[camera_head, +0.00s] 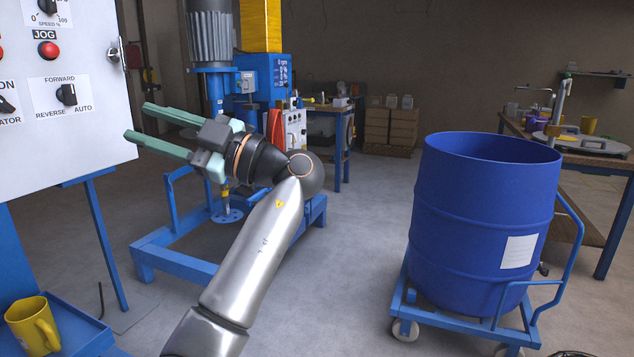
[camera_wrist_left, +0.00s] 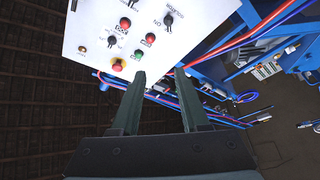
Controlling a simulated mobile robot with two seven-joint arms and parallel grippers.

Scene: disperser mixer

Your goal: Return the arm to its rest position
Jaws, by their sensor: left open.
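My left gripper (camera_head: 150,130) has two long green fingers, held apart with nothing between them. In the head view it is raised in front of the blue disperser mixer (camera_head: 212,95), pointing left toward the white control panel (camera_head: 60,120). The silver forearm reaches up to it from the bottom of the picture. In the left wrist view the gripper fingers (camera_wrist_left: 160,95) are spread, and the control panel (camera_wrist_left: 190,22) with its knobs and buttons lies beyond their tips. My right gripper is in neither view.
A blue drum (camera_head: 480,220) stands on a wheeled blue cart (camera_head: 440,312) at right. A yellow mug (camera_head: 32,325) sits on a blue tray (camera_head: 80,325) at lower left. Workbenches stand at the back and right. Grey floor between mixer and drum is clear.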

